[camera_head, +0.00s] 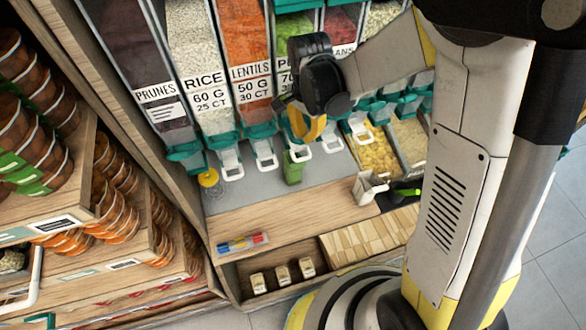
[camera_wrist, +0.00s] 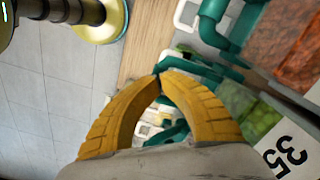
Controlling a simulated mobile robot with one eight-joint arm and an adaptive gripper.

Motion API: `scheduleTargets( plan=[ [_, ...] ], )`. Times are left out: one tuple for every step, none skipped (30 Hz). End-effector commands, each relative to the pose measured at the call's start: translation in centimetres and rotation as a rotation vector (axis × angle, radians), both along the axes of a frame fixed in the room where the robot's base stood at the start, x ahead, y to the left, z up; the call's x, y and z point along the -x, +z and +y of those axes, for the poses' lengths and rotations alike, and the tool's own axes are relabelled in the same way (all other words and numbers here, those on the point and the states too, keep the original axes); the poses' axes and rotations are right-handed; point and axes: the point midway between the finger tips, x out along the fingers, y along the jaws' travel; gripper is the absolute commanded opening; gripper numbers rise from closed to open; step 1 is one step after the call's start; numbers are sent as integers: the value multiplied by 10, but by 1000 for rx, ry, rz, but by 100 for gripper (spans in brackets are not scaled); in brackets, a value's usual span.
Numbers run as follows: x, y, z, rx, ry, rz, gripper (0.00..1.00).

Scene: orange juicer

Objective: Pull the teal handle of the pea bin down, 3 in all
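The pea bin (camera_head: 294,27) holds green peas in the head view, and my gripper covers part of its label. My gripper (camera_head: 304,140) hangs in front of that bin's lower part, over the dispenser row. In the wrist view the yellow fingers of my gripper (camera_wrist: 160,73) arch together and their tips meet. Teal dispenser parts (camera_wrist: 210,72) show just beyond the tips and through the gap between the fingers. The pea bin's teal handle is mostly hidden behind the fingers in the head view. I cannot tell whether the fingertips touch it.
A green cup (camera_head: 292,168) stands below the pea bin's spout. The wooden counter front (camera_head: 290,217) is mostly clear.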

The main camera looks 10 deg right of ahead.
Motion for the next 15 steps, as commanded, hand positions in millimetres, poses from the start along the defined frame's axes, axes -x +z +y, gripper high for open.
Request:
scheduleTargets(
  plan=[
    [0,0,0,-1,0,1,0],
    [0,1,0,-1,0,1,0],
    [0,4,0,-1,0,1,0],
    [-1,6,1,-1,0,1,0],
    [-1,9,1,-1,0,1,0],
    [-2,14,1,-1,0,1,0],
    [-2,17,1,-1,0,1,0],
    [-2,20,1,-1,0,1,0],
    [-3,24,1,-1,0,1,0],
    [-3,27,1,-1,0,1,0],
    [-4,30,1,-1,0,1,0],
    [-5,34,1,-1,0,1,0],
    [-5,37,2,-1,0,1,0],
    [-6,40,2,-1,0,1,0],
    [-6,44,2,-1,0,1,0]
  ],
)
